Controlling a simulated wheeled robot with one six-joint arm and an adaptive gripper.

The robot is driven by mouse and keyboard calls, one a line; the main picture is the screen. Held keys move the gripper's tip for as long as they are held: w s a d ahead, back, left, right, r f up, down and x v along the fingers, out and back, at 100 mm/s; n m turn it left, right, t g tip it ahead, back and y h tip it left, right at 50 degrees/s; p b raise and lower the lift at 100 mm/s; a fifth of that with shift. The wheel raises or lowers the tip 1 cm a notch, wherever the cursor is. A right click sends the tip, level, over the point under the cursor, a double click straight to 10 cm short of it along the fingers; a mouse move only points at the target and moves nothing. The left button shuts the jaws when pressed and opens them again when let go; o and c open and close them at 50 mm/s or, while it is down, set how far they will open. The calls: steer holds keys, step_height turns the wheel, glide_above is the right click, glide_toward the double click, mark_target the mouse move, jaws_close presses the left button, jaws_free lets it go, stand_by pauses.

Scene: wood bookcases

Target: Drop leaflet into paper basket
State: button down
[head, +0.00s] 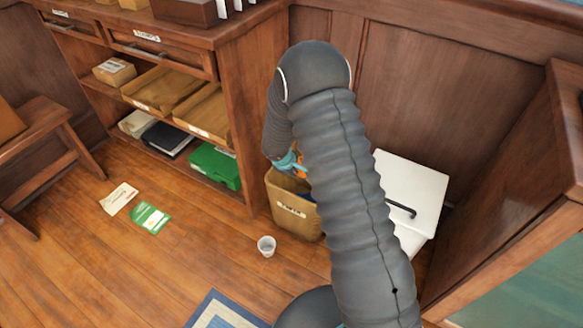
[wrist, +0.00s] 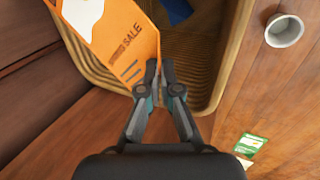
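An orange and white leaflet marked SALE (wrist: 120,45) is at my gripper (wrist: 160,68). The fingers are nearly together, and the leaflet's right edge lies at the narrow gap between their tips. The tan paper basket (head: 292,205) stands on the floor against the bookcase end, with a label on its front. In the wrist view, the basket's rim (wrist: 214,75) surrounds the fingertips, and the leaflet overlaps its left side. A dark blue item (wrist: 177,10) lies inside the basket. In the head view, my arm hides part of the basket and most of the leaflet.
A white cup (head: 266,246) stands on the floor in front of the basket. A green leaflet (head: 150,218) and a cream paper (head: 119,198) lie on the floor at left. A white lidded bin (head: 412,190) with a black handle stands right of the basket.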

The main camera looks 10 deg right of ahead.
steer(key=shift+f, duration=0.15)
steer(key=c, duration=1.2)
jaws_free()
steer(key=shift+c, duration=0.2)
steer(key=v, duration=1.2)
